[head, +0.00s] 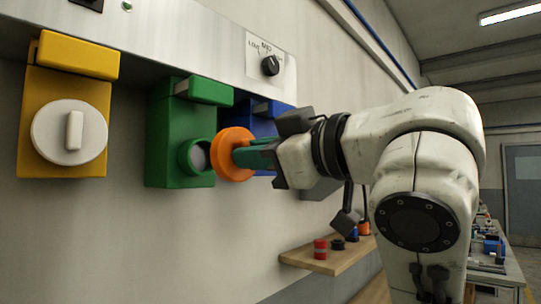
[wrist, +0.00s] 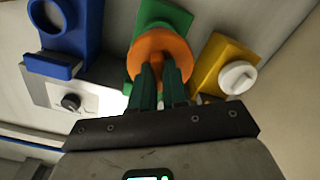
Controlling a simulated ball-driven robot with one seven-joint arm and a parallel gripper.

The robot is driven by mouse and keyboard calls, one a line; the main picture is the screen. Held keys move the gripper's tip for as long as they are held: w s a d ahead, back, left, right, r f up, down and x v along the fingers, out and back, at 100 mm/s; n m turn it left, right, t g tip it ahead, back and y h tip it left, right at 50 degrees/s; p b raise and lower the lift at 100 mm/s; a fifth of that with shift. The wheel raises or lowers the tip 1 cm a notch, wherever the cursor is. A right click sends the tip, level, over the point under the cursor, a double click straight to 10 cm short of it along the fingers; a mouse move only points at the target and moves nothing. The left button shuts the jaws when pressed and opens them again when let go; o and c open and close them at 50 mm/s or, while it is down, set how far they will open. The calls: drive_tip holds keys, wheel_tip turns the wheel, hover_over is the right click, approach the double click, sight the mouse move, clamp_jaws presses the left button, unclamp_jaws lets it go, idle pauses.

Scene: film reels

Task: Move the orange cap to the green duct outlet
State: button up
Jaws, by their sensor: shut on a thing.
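The orange cap (head: 232,154) is a round disc held in my gripper (head: 250,155), whose green fingers are shut on it. In the head view it is just right of the round mouth of the green duct outlet (head: 165,150), overlapping its edge in the picture. I see the grey inside of that mouth, so it is uncovered. In the wrist view the orange cap (wrist: 160,52) sits at the tips of my gripper (wrist: 160,80) and hides most of the green outlet (wrist: 163,14) behind it. I cannot tell whether cap and outlet touch.
A yellow outlet (head: 66,100) with a white cap (head: 69,132) is left of the green one. A blue outlet (head: 264,122) is right, partly hidden by my gripper; its open mouth shows in the wrist view. A black dial (head: 270,66) is above. A wooden shelf (head: 325,260) holds small items below.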

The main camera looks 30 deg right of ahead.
sight(204, 158)
drive_tip(key=shift+x, duration=3.05)
drive_tip(key=shift+p+x, duration=0.6)
drive_tip(key=shift+x, duration=0.8)
drive_tip(key=o, duration=0.7)
drive_tip(key=shift+f, duration=0.1)
drive_tip(key=shift+o, duration=0.2)
drive_tip(key=b+v, duration=0.2)
drive_tip(key=v, duration=0.8)
drive_tip(key=shift+s+d+b, duration=0.2)
drive_tip(key=shift+s+b, duration=0.15)
drive_tip(key=shift+s, duration=0.05)
